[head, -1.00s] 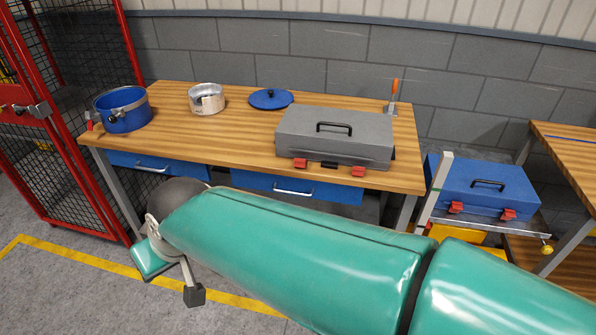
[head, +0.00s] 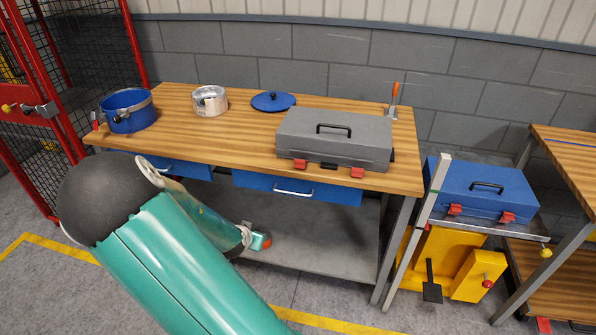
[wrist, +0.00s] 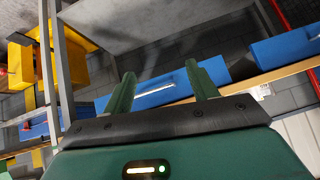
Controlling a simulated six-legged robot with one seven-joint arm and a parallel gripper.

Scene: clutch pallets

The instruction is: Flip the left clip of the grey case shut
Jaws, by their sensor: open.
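The grey case (head: 345,128) lies lid down on the wooden workbench, near its front right edge, with a black handle on top. Its left clip (head: 300,164) and right clip (head: 357,172) are red and sit on the front side. They are too small to tell whether either is open or shut. My gripper (wrist: 160,90) is open and empty, with its two green fingers apart in the wrist view, facing a blue drawer front. In the head view my arm's end is low before the bench, below the case and left of it. The wrist view does not clearly show the case.
On the bench (head: 215,135) stand a blue pot (head: 127,112), a metal pot (head: 208,100), a blue lid (head: 272,102) and an orange-handled tool (head: 395,92). Blue drawers (head: 296,188) hang under its front edge. A blue case (head: 482,186) sits on a trolley at right.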

